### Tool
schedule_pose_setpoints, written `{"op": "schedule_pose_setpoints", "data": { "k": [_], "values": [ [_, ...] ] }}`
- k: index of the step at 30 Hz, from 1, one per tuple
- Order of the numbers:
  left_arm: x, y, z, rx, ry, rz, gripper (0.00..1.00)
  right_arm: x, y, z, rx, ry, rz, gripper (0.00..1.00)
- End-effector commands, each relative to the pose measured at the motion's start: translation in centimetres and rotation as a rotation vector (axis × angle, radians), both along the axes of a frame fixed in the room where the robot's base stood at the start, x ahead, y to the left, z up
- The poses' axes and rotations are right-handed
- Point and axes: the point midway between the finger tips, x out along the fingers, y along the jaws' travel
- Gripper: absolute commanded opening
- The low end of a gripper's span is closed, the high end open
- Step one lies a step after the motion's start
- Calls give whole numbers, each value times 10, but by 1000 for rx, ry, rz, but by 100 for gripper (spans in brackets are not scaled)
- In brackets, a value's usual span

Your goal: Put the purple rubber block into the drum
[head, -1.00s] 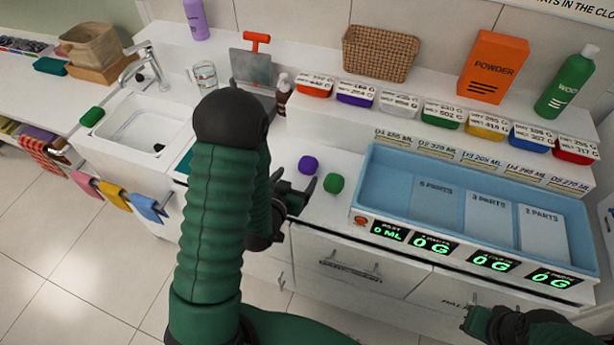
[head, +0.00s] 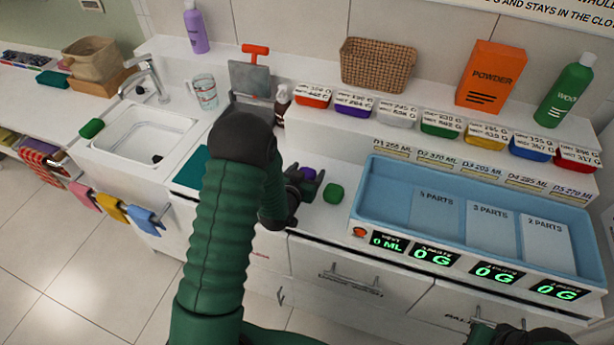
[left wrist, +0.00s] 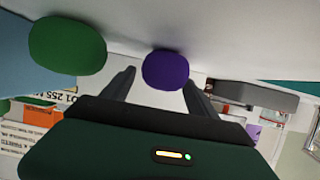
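The purple rubber block (head: 308,174) lies on the white counter, partly hidden by my left gripper (head: 302,184) in the head view. In the left wrist view, the purple block (left wrist: 166,70) sits between the two spread fingertips of my left gripper (left wrist: 160,82), with a gap visible on both sides. A green block (head: 333,193) lies on the counter just right of the gripper; it also shows in the left wrist view (left wrist: 67,46). My right gripper (head: 484,332) shows only partly at the bottom edge. I cannot pick out a drum.
A blue compartment tray (head: 372,190) with readouts stands to the right. Behind are small labelled coloured tubs (head: 441,129), a basket (head: 378,65), an orange powder box (head: 491,78) and a green bottle (head: 565,90). A sink (head: 142,136) is at the left.

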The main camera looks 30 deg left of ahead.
Motion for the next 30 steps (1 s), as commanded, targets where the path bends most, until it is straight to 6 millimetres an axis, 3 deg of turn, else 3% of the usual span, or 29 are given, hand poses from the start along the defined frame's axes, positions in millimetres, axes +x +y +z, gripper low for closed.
{"op": "schedule_pose_setpoints", "data": {
  "k": [2,15,23,26,30],
  "values": [
    [0,1,0,-1,0,0,56,0,0,0,0,0,0,0],
    [0,2,-1,1,1,2,1,0,0,0,0,0,0,0],
    [0,2,7,1,0,3,1,0,0,1,0,0,0,0],
    [1,2,25,3,-3,1,1,0,0,2,0,0,0,0],
    [1,2,62,3,-8,2,1,0,0,4,0,0,0,0]
  ]
}}
